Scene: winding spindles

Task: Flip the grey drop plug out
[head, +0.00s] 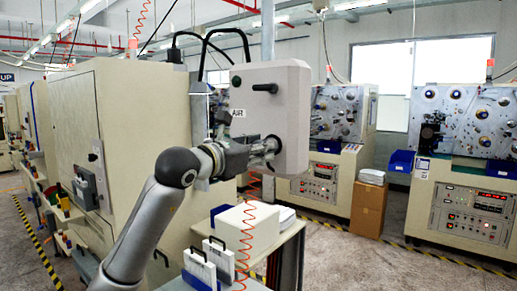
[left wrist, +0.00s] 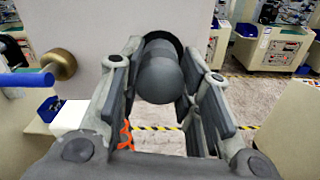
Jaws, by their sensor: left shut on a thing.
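The grey drop plug (left wrist: 160,72) is a dark grey rounded cylinder standing out from a dark round opening in the light grey panel, seen in the left wrist view. My left gripper (left wrist: 160,82) has its two fingers on either side of the plug and is shut on it. In the head view my left gripper (head: 268,149) is at the lower part of the grey box (head: 290,100), where the plug is mostly hidden by the fingers. My right gripper is not in view.
A black handle (head: 265,87) sits on the box above my gripper. A brass knob with a blue lever (left wrist: 60,65) is left of the fingers. A red coiled hose (head: 246,240) hangs below, past a white box (head: 246,228). Machines stand behind.

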